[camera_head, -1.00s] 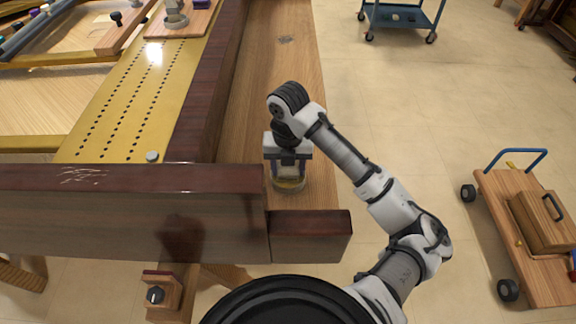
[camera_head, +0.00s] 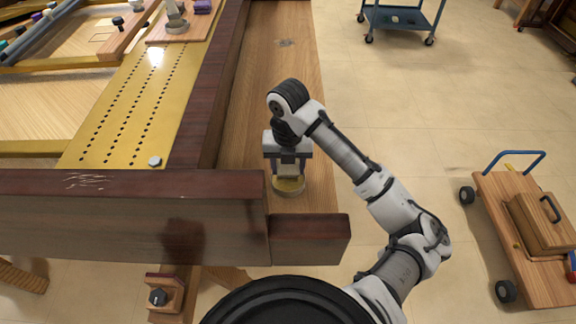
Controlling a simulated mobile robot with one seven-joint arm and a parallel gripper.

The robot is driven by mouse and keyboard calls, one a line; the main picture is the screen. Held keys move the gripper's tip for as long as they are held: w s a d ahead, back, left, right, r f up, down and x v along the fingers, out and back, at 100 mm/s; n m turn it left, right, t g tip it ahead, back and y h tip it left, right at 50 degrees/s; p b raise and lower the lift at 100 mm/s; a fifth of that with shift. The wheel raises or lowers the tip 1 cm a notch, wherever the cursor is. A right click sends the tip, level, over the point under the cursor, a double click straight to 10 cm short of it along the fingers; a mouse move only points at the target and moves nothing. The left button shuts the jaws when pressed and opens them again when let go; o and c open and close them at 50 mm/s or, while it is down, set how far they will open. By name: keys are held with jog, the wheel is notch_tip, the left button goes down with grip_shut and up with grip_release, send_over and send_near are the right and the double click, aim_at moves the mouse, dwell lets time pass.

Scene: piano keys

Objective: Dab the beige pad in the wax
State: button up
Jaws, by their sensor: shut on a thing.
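The wax (camera_head: 290,187) is a yellowish round in a shallow dish on the wooden ledge, right of the dark wooden rail. My gripper (camera_head: 288,163) points down right above the dish, its two fingers on either side of a pale beige pad (camera_head: 289,171). The gripper is shut on this pad. The pad's lower end is at or just above the wax; I cannot tell whether they touch. The fingers partly hide the pad and the far side of the dish.
A dark wooden rail (camera_head: 208,110) stands left of the ledge (camera_head: 285,75), and a thick beam (camera_head: 130,210) crosses in front. A gold plate with holes (camera_head: 125,115) lies left. A wooden cart (camera_head: 525,235) stands at right on open floor.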

jog(key=shift+r+p, duration=1.6)
jog(key=shift+r, duration=0.75)
